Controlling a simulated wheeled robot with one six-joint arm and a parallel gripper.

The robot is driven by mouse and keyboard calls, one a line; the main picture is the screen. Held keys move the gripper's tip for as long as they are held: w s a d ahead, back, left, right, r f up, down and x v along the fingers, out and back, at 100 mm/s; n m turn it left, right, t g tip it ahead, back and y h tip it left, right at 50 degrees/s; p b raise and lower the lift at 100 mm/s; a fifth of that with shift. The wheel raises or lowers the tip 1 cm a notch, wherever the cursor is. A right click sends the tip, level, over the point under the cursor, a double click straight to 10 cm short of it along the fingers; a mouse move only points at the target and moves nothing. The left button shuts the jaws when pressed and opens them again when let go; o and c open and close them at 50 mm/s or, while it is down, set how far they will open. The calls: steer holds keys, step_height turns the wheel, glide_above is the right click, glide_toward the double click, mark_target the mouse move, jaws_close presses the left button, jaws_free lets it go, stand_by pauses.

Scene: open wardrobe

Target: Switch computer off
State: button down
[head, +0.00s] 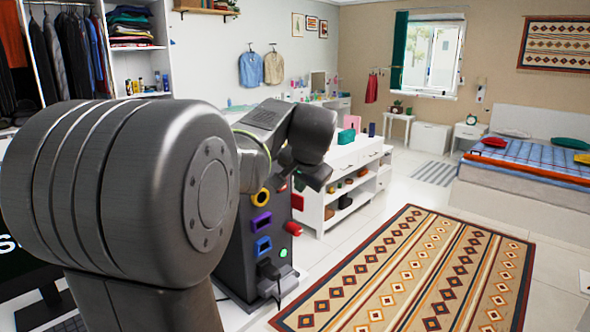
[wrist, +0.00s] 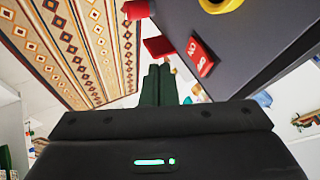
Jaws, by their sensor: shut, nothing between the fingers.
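The computer (head: 243,262) is a dark grey upright box with a yellow ring, purple and blue sockets, a red plug and a green round light on its face. In the wrist view, the computer (wrist: 245,60) fills the upper right, and a red switch (wrist: 200,56) with white lettering, partly legible, sits near its edge. My gripper (wrist: 158,72) is shut and empty, its fingertips beside and apart from the red switch. In the head view, my gripper (head: 318,178) is small, near the computer's upper right; my arm hides much of the computer's top and left.
A white shelf unit (head: 345,160) with items stands behind the computer. A patterned rug (head: 410,275) lies on clear floor at the right. A dark screen (head: 20,262) is partly hidden at the left. A bed (head: 530,165) stands far right.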

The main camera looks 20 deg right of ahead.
steer(key=shift+w+a+r+p, duration=0.15)
steer(key=shift+w+a, duration=0.1)
steer(key=shift+w, duration=0.35)
steer(key=shift+w+a+r+p, duration=0.1)
steer(key=shift+w+a, duration=0.15)
steer(key=shift+w, duration=0.3)
steer(key=shift+w+a+r+p, duration=0.15)
steer(key=shift+w+a, duration=0.1)
steer(key=shift+w, duration=0.35)
steer(key=shift+w+a+r, duration=0.1)
steer(key=shift+w+a, duration=0.05)
steer(key=shift+w, duration=0.1)
steer(key=shift+r+p, duration=0.85)
steer(key=shift+p, duration=0.1)
steer(key=shift+s, duration=0.1)
